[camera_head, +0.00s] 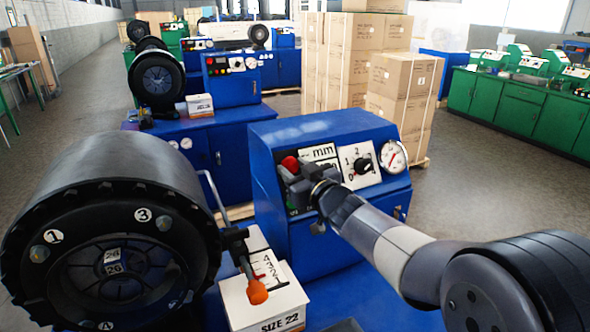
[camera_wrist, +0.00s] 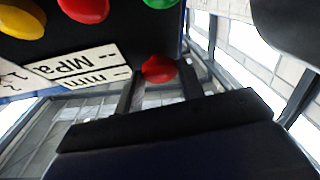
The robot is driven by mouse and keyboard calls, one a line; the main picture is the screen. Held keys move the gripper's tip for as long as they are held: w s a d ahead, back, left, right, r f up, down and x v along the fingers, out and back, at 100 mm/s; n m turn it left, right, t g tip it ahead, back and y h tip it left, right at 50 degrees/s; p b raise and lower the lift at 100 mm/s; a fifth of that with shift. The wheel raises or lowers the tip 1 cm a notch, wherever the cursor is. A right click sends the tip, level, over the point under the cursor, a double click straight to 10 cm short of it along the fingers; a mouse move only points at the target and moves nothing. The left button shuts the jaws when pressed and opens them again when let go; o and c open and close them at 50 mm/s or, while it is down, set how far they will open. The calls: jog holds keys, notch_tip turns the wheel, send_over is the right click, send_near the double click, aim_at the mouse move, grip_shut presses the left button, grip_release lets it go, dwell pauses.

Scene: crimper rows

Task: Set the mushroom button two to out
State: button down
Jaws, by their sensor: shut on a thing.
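The red mushroom button (camera_head: 290,163) is at the upper left of the blue control console, left of the "mm" display. In the wrist view the button's red head (camera_wrist: 158,69) sits between my two dark fingers. My gripper (camera_head: 290,174) is at the console's face, shut on the mushroom button. The fingers and wrist hide part of the button's base and the panel around it in the head view. I cannot tell whether the button is in or out.
A rotary knob (camera_head: 362,165) and a round gauge (camera_head: 393,155) are on the panel's right. Yellow (camera_wrist: 22,18), red (camera_wrist: 84,8) and green buttons (camera_wrist: 160,2) are close by in the wrist view.

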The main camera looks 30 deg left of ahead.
jog(key=shift+s+d+r+p, duration=0.3)
jog(key=shift+d+r, duration=0.05)
jog(key=c, duration=0.9)
grip_release()
jog(key=shift+d, duration=0.1)
jog(key=b+v, duration=0.2)
jog(key=v, duration=0.8)
jog(key=shift+s+d, duration=0.3)
jog(key=shift+w+a, duration=0.1)
jog(key=p+x, duration=0.2)
jog(key=x, duration=0.9)
jog(key=shift+w+a+f, duration=0.15)
jog(key=shift+a+f, duration=0.05)
jog(key=shift+f, duration=0.15)
